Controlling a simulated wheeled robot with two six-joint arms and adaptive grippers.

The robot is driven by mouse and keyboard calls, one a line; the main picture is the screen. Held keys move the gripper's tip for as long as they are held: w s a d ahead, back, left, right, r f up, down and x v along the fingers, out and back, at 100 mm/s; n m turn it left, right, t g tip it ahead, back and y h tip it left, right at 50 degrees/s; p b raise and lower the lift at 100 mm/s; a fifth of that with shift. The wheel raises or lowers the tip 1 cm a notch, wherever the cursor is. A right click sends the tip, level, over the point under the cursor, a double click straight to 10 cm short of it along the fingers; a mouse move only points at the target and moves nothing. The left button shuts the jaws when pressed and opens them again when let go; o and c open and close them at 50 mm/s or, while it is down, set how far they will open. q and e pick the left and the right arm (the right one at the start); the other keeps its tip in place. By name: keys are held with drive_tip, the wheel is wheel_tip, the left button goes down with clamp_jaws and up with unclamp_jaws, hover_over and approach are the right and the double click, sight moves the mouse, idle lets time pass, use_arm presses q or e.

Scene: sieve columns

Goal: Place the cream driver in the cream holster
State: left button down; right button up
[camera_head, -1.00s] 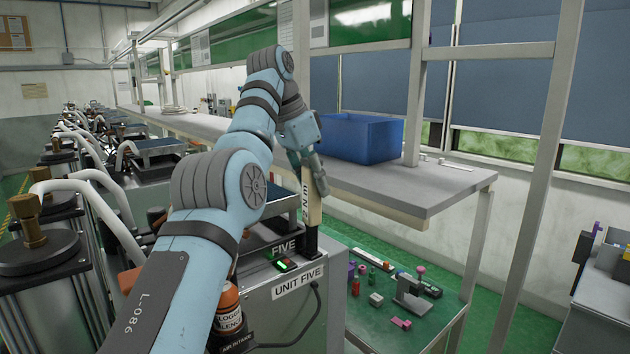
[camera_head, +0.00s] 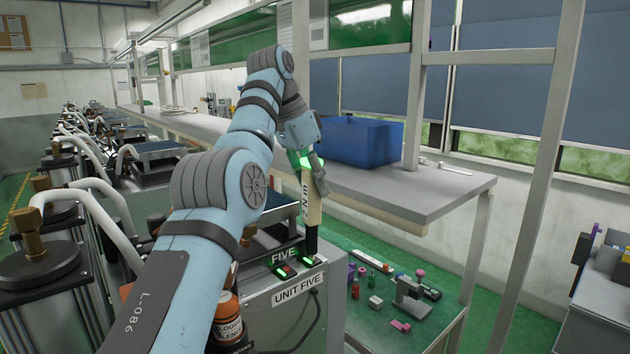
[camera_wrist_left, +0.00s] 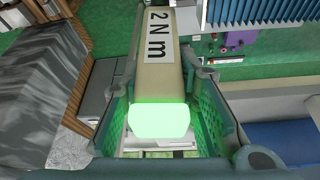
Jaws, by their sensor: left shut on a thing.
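My left gripper (camera_head: 311,172) is shut on the driver's upper end, with a finger on each side in the wrist view. A black part (camera_head: 311,240) below the cream body stands at the corner of unit five, beside a green light (camera_head: 309,260). I cannot tell whether it belongs to the driver or a holster. No cream holster is distinguishable. My right gripper is not in view.
Unit five (camera_head: 297,292) is a grey cabinet. A blue bin (camera_head: 372,142) sits on the grey bench (camera_head: 440,187) close behind my gripper. Several small parts lie on a low green shelf (camera_head: 385,335). Black machines with white hoses line the left.

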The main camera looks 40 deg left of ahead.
use_arm(q)
wheel_tip(320, 180, up, 4)
drive_tip(key=shift+s+f+p, duration=0.1)
drive_tip(key=shift+f+p, duration=0.1)
drive_tip(key=shift+p, duration=1.05)
drive_tip(key=shift+d+f, duration=0.1)
